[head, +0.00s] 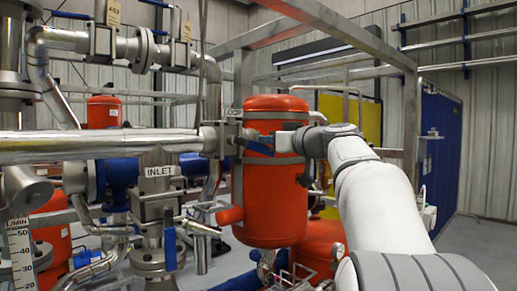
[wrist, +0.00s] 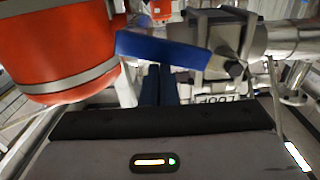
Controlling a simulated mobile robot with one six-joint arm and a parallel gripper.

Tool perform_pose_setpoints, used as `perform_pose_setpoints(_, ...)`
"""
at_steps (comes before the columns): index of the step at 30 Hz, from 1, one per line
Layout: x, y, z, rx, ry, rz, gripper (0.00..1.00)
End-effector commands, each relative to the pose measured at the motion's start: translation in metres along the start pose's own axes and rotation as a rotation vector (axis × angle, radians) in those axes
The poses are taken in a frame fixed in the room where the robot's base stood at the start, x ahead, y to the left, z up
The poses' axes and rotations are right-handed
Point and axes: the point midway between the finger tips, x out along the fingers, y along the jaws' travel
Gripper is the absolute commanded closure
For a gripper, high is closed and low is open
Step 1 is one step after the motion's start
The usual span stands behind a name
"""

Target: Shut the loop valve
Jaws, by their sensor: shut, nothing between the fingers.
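The loop valve (head: 226,140) sits at the right end of a long silver pipe, with a LOOP tag (head: 232,112) above it. Its blue lever handle (head: 257,147) points right, away from the pipe and roughly along its line. In the wrist view the blue handle (wrist: 170,50) crosses the upper middle, joined to the grey valve body (wrist: 222,62); the LOOP tag (wrist: 216,99) appears inverted. My gripper (wrist: 160,84) is shut and empty, its dark fingers close to the handle and partly behind it. I cannot tell whether they touch it.
A red tank (head: 272,185) stands right behind the handle and fills the left of the wrist view (wrist: 62,50). The INLET valve (head: 160,200) with a hanging blue handle is lower left. Pipes and frame bars crowd the left; open floor (head: 480,240) lies at right.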

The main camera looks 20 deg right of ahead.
Motion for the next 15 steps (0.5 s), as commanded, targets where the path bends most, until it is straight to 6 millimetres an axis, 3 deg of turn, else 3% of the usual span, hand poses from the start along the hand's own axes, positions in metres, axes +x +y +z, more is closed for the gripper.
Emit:
perform_pose_setpoints(2, 0.0000, 0.0009, 0.0091, 0.000, -0.001, 0.001, 1.00)
perform_pose_setpoints(15, 0.0002, 0.0002, 0.0106, 0.000, -0.001, 0.000, 1.00)
